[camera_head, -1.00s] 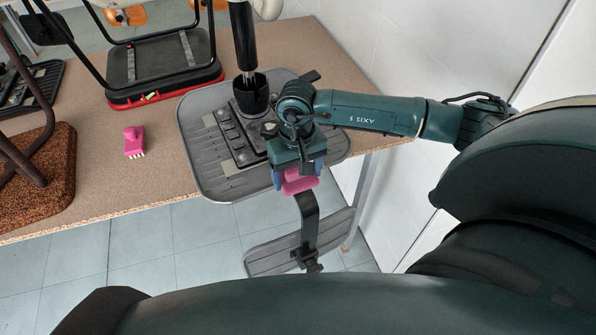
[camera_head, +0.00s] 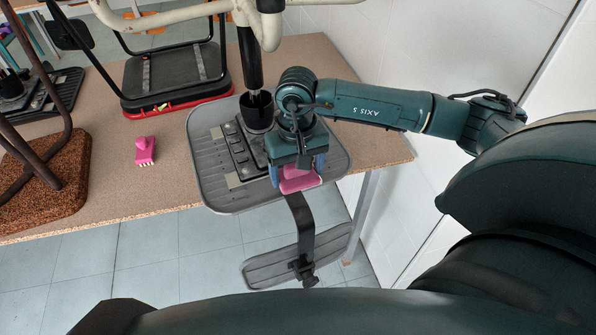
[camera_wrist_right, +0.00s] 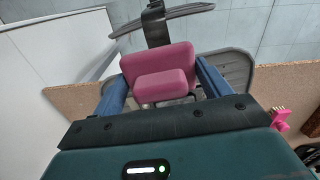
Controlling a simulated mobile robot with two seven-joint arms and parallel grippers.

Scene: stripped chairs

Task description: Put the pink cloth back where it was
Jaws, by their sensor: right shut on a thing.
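The pink cloth (camera_head: 299,183) looks like a thick folded pad with a smaller raised part. My right gripper (camera_head: 299,174) is shut on it, with a blue finger on each side. In the head view the cloth shows over the front right edge of the grey chair seat (camera_head: 222,190); its height above it is hard to tell. In the right wrist view the cloth (camera_wrist_right: 158,58) sits between the fingers of the right gripper (camera_wrist_right: 163,85). My left gripper is not in view.
A black and red chair seat (camera_head: 180,90) and a cork-like seat (camera_head: 45,175) lie farther left. A grey backrest (camera_head: 290,268) hangs below the table edge. A white wall is on the right.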

